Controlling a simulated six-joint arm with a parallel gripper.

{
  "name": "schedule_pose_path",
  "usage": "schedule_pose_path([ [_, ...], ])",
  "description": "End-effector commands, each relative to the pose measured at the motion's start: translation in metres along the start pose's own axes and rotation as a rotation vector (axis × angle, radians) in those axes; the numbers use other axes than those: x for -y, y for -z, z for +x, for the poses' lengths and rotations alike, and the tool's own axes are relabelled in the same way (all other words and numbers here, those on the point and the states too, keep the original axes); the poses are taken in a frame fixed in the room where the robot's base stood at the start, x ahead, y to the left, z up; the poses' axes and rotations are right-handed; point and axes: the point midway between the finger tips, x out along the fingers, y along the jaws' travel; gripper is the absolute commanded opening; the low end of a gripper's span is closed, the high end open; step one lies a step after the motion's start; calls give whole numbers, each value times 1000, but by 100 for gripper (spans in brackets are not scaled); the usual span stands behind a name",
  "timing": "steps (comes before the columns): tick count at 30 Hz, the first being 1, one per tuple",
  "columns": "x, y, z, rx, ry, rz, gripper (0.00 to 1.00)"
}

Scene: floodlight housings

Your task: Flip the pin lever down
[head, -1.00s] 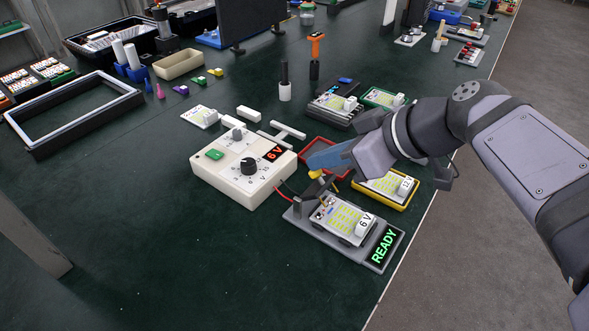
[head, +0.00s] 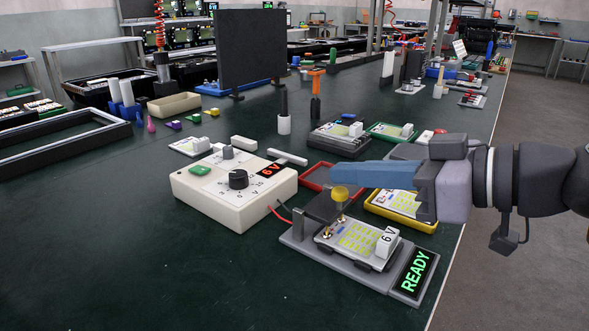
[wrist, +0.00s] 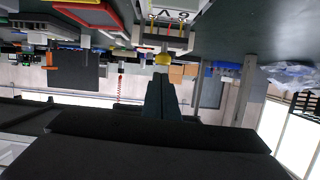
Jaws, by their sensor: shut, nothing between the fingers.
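The grey test fixture (head: 300,243) holds a white lamp board (head: 360,238) with yellow LED strips and a "6V" block. The pin lever (head: 322,208), a dark plate with a yellow knob (head: 340,192), is at the fixture's back left, with brass pins at the board's left end. Whether the pins touch the board I cannot tell. My gripper (head: 336,173) is shut and empty, lying level with its blue fingertips just above the knob. In the wrist view, the knob (wrist: 162,59) shows right at the fingertips (wrist: 161,76); contact is unclear.
The fixture's display (head: 415,272) reads READY. A cream power supply (head: 225,195) showing 6 V stands left, joined by red and black leads. A red tray (head: 318,174) and a yellow-framed board (head: 400,212) lie behind. The front-left table is clear.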

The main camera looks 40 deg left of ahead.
Motion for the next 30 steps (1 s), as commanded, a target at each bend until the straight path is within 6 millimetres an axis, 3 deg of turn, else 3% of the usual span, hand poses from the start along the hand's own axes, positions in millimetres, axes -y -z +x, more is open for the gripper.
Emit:
schedule_pose_path([
  [11,0,7,-3,2,-1,-1,0],
  [17,0,27,-14,1,-1,-2,0],
  [20,0,44,-22,-1,-2,-3,0],
  [30,-2,22,-80,0,-6,2,0],
])
